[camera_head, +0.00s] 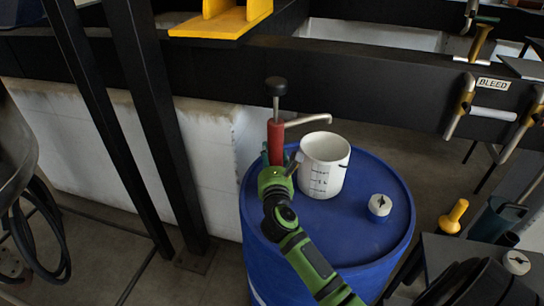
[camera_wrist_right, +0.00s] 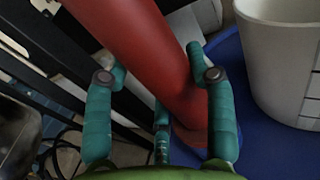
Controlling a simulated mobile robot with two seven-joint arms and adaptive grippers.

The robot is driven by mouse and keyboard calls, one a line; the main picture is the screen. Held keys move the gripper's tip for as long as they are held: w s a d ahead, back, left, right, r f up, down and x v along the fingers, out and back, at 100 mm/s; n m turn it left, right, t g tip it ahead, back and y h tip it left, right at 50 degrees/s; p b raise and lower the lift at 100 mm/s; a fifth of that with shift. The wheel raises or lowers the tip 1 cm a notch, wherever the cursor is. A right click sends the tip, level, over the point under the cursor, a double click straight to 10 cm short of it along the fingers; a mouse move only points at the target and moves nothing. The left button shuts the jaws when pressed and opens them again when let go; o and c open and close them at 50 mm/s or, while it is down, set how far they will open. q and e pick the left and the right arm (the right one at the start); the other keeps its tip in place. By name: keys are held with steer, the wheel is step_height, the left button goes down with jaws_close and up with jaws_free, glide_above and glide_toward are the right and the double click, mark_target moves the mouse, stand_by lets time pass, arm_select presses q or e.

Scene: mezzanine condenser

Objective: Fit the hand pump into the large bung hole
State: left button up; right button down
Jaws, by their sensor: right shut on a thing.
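The hand pump (camera_head: 275,135) has a red body, a black knob on a metal rod and a metal spout pointing right. It stands roughly upright at the left rim side of the blue drum (camera_head: 345,245). My right gripper (camera_head: 275,165) is shut on the pump's lower body. In the right wrist view, teal fingers (camera_wrist_right: 157,65) flank the red pump body (camera_wrist_right: 150,50), which runs down towards the blue drum top (camera_wrist_right: 265,155). The large bung hole is not visible; whether the pump's lower end is in it I cannot tell. My left gripper is out of view.
A white measuring jug (camera_head: 325,165) stands on the drum close right of the pump. A white-and-blue cap (camera_head: 380,207) is on the drum's right side. A black beam (camera_head: 330,90) runs behind. A dark stand with a yellow-handled tool (camera_head: 454,216) is at right.

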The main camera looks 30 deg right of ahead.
steer(key=shift+f+b, duration=0.95)
steer(key=shift+f, duration=0.4)
steer(key=shift+c, duration=1.7)
jaws_free()
